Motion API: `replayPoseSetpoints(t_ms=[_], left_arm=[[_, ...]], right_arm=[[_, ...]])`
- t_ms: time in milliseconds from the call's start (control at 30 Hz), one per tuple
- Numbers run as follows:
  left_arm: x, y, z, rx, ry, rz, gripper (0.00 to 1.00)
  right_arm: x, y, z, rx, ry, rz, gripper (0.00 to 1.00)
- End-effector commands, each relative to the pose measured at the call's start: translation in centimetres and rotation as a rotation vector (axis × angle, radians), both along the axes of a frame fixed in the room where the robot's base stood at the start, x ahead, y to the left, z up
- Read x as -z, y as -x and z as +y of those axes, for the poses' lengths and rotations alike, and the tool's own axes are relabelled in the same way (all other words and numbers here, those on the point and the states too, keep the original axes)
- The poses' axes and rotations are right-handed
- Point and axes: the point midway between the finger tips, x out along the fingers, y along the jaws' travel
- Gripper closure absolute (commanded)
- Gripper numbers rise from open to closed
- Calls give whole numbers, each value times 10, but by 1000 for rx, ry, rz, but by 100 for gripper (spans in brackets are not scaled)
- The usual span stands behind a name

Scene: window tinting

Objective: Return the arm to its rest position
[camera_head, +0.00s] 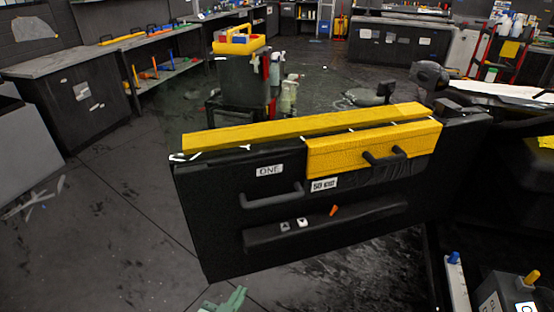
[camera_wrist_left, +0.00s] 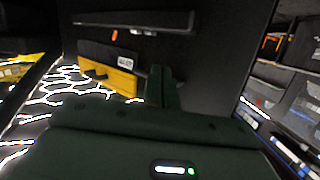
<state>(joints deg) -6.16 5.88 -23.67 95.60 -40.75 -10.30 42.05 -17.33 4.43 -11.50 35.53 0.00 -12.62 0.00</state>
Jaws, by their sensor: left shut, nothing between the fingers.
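My left gripper (camera_head: 238,296) shows only as a small green tip at the bottom edge of the head view. It is shut and empty, below and in front of the dark car door panel (camera_head: 220,240), apart from it in the picture. In the left wrist view its dark green fingers (camera_wrist_left: 165,88) point at the dark panel. The panel carries a yellow padded section (camera_head: 330,158), a grey pull handle (camera_head: 270,197) and a small orange lever (camera_head: 334,210). My right gripper is in neither view.
Behind the panel stands a dark cart (camera_head: 243,85) with a yellow caddy (camera_head: 238,42) and spray bottles. A workbench (camera_head: 70,62) runs along the left. A dark box (camera_head: 508,291) with a yellow knob sits at lower right. Floor (camera_head: 110,215) left of the panel is mostly clear.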

Motion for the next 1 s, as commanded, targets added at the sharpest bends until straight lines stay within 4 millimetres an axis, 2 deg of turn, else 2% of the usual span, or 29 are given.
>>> replayPoseSetpoints(t_ms=[133, 267, 467, 600, 667, 867, 967, 1000], left_arm=[[11, 3, 28, 18, -81, 0, 100], [21, 5, 62, 40, -175, 1, 100], [31, 7, 131, 84, -362, 0, 100], [30, 7, 186, 118, -506, 0, 100], [53, 16, 197, 99, -517, 57, 100], [118, 52, 259, 44, -603, 240, 100], [152, 82, 297, 14, -652, 353, 100], [166, 98, 315, -1, -673, 405, 100]], right_arm=[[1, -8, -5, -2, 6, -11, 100], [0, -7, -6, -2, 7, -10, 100], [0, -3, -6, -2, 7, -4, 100], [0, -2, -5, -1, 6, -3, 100], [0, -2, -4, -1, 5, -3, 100], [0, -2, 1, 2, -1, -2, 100], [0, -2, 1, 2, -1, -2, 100], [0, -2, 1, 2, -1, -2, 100]])
